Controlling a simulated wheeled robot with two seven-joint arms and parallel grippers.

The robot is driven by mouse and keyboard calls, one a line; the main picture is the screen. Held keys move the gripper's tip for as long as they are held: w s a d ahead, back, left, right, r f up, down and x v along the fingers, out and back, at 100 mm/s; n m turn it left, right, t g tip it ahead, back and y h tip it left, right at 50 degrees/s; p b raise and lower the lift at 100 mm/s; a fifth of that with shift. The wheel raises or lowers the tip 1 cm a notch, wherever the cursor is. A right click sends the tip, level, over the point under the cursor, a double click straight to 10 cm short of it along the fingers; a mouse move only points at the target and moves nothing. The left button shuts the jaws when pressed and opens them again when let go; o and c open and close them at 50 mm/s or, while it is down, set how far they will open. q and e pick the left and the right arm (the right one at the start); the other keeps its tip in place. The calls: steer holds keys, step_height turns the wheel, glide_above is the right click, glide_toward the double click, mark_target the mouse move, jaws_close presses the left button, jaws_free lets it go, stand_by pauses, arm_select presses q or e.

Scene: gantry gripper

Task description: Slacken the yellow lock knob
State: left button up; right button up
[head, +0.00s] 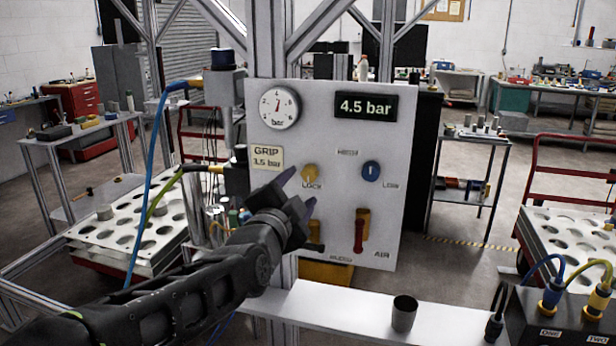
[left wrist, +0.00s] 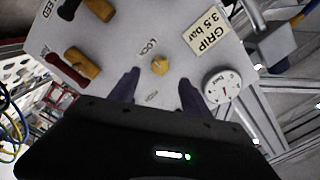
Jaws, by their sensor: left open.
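The yellow lock knob (head: 309,172) sits on a pale upright panel (head: 340,135), above the word LOCK. In the left wrist view the same yellow knob (left wrist: 160,66) shows between and beyond my two fingertips. My left gripper (head: 291,189) is open in front of the panel, its dark purple fingers spread to the left and below right of the knob in the head view. In the left wrist view the left gripper (left wrist: 158,84) has nothing between its fingers. I cannot tell the exact gap to the knob. My right gripper is not in view.
The panel also holds a gauge (head: 279,107), a 4.5 bar display (head: 363,106), a blue knob (head: 371,171) and a red AIR lever (head: 359,235). A dark cup (head: 404,313) stands on the white shelf below. Hoses hang left of the panel.

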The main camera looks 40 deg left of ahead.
mark_target(309, 176)
arm_select(q)
steer(key=p+x, duration=0.1)
steer(key=x, duration=0.5)
steer(key=shift+w+a+p, duration=0.2)
steer(key=shift+w+p, duration=0.1)
steer(key=shift+w, duration=0.05)
steer(key=shift+c, duration=0.2)
jaws_close()
